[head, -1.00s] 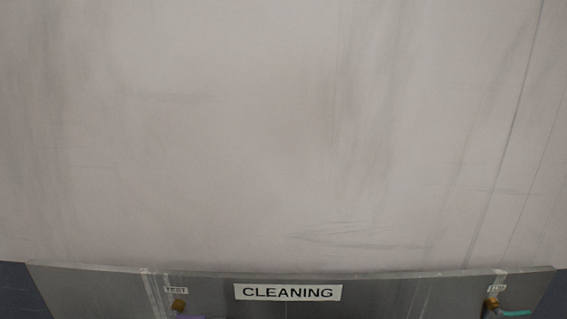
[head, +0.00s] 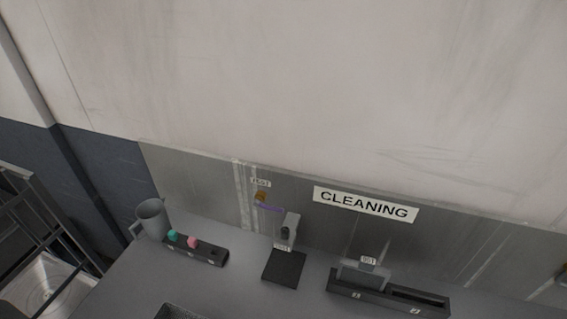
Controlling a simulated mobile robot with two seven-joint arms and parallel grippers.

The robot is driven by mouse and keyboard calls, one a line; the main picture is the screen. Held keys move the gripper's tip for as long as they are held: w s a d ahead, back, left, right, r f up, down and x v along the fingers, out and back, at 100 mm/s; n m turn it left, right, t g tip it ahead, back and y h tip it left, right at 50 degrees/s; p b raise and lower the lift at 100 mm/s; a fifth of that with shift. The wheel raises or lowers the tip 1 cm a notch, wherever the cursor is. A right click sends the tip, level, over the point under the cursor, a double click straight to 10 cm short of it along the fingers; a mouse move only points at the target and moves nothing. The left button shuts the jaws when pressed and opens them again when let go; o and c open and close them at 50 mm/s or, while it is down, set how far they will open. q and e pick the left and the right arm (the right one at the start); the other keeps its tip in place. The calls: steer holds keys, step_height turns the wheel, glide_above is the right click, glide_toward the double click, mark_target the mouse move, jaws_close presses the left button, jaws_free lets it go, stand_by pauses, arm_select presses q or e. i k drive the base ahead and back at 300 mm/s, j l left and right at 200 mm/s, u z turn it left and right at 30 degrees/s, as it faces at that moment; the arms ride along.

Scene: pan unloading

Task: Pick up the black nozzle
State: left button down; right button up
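A dark holder block (head: 184,249) lies on the grey counter at the lower left in the head view. A teal piece (head: 173,236) and a pink piece (head: 193,242) stand on it. A small dark spot shows near the block's right end; I cannot tell whether it is a black nozzle or an empty hole. A grey device (head: 292,222) with a small dark round part stands behind a black square pad (head: 284,268); what that part is stays unclear. Neither of my grippers is in view.
A grey cup (head: 151,218) stands left of the block. A dark divided tray (head: 388,299) is at the lower right under the CLEANING sign (head: 365,204). A metal rack (head: 32,215) is at the far left. Bare counter (head: 235,288) shows in front of the block.

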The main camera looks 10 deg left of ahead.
mark_target(285, 232)
steer(key=u, duration=0.35)
steer(key=j+z, duration=0.4)
steer(key=j, duration=0.6)
steer(key=k+j+z, duration=0.1)
steer(key=j+z, duration=0.15)
steer(key=j, duration=0.6)
